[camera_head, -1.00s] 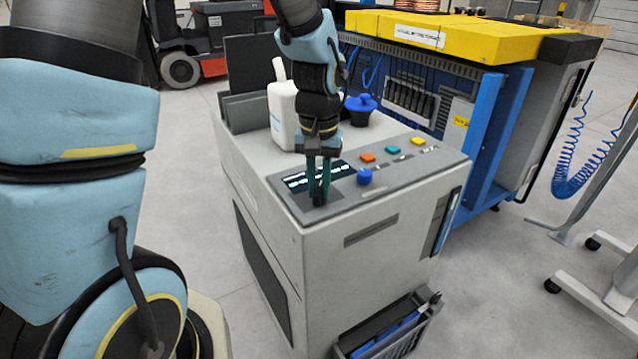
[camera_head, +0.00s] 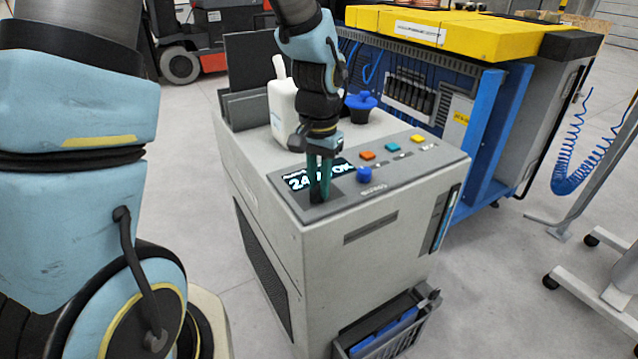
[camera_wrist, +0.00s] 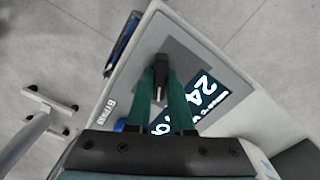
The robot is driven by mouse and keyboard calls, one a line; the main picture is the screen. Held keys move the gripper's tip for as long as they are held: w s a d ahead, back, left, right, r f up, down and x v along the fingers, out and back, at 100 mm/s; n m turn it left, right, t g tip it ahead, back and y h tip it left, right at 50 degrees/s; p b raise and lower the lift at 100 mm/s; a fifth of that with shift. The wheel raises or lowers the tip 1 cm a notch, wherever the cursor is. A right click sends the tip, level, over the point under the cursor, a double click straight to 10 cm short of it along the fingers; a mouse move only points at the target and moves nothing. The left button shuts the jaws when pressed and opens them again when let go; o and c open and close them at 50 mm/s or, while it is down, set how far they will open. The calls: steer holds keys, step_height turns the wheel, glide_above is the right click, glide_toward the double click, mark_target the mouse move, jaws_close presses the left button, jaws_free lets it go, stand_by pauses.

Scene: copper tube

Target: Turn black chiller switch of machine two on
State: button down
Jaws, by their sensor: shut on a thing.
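The grey chiller machine (camera_head: 270,225) stands in the middle of the head view, with a dark display (camera_head: 300,180) on its control panel showing large lit digits beginning "24". My gripper (camera_head: 319,197) points down onto the panel's front left part. In the wrist view its two green fingers (camera_wrist: 164,88) are closed around the black switch (camera_wrist: 160,68), which sits on a dark grey plate. In the head view the fingers mostly hide the switch. The display also shows in the wrist view (camera_wrist: 208,97), partly covered by a finger.
A blue knob (camera_head: 364,174) and orange, teal and yellow buttons (camera_head: 392,148) sit right of the gripper. A white bottle (camera_head: 283,112) and a blue-capped opening (camera_head: 361,106) are behind it. A blue and yellow machine (camera_head: 440,75) stands at the back right.

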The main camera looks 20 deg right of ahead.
mark_target(319, 185)
steer(key=c, duration=0.8)
jaws_free()
step_height(319, 185, up, 11)
steer(key=b, duration=0.1)
steer(key=shift+b, duration=0.3)
steer(key=shift+f, duration=0.1)
steer(key=a+f+n, duration=0.3)
steer(key=a+n, duration=0.1)
steer(key=a, duration=0.8)
steer(key=w+a+f+n+t, duration=0.1)
steer(key=a+f+n, duration=0.3)
steer(key=a, duration=0.9)
steer(key=shift+w+n+t, duration=0.3)
steer(key=shift+n, duration=0.1)
